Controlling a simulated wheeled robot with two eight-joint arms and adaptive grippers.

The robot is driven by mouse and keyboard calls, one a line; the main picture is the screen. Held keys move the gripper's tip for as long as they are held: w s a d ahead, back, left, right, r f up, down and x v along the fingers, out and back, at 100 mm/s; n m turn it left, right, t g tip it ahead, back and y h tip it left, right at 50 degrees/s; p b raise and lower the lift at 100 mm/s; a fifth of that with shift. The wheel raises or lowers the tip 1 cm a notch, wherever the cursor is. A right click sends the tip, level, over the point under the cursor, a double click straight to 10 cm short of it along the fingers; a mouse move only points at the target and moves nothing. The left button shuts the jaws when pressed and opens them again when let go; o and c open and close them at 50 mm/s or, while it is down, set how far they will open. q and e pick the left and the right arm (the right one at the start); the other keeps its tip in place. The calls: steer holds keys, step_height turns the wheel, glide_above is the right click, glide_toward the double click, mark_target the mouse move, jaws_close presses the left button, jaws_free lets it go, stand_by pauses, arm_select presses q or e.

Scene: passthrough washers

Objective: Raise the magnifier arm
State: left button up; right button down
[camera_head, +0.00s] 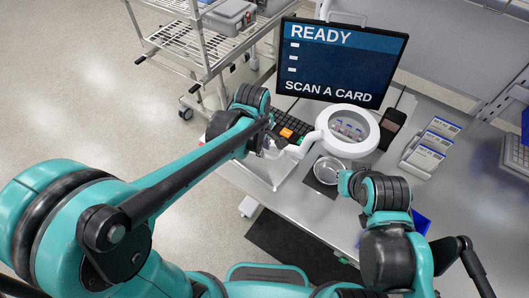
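The magnifier is a white ring (374,147) with a clear lens, standing over the workbench in front of the monitor. Small items show through its lens. Its white arm (296,152) runs from the ring down to the left, toward my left gripper. My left gripper (268,148) is at the lower-left end of that white arm, partly hidden by my own wrist. Whether its fingers touch or close on the arm is too small to tell. My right gripper (346,184) is low over the bench beside a round metal dish (328,170); its fingers are mostly hidden.
A monitor (340,62) reading "READY, SCAN A CARD" stands behind the magnifier. A black keyboard (292,122) lies left of the ring. A dark handheld device (392,124) and white labelled boxes (428,150) are to the right. A wire rack (185,45) stands at the back left.

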arm_select(q)
steer(key=f, duration=0.4)
steer(key=w+f+b, duration=0.1)
steer(key=f, duration=0.1)
steer(key=shift+d, duration=0.25)
jaws_close()
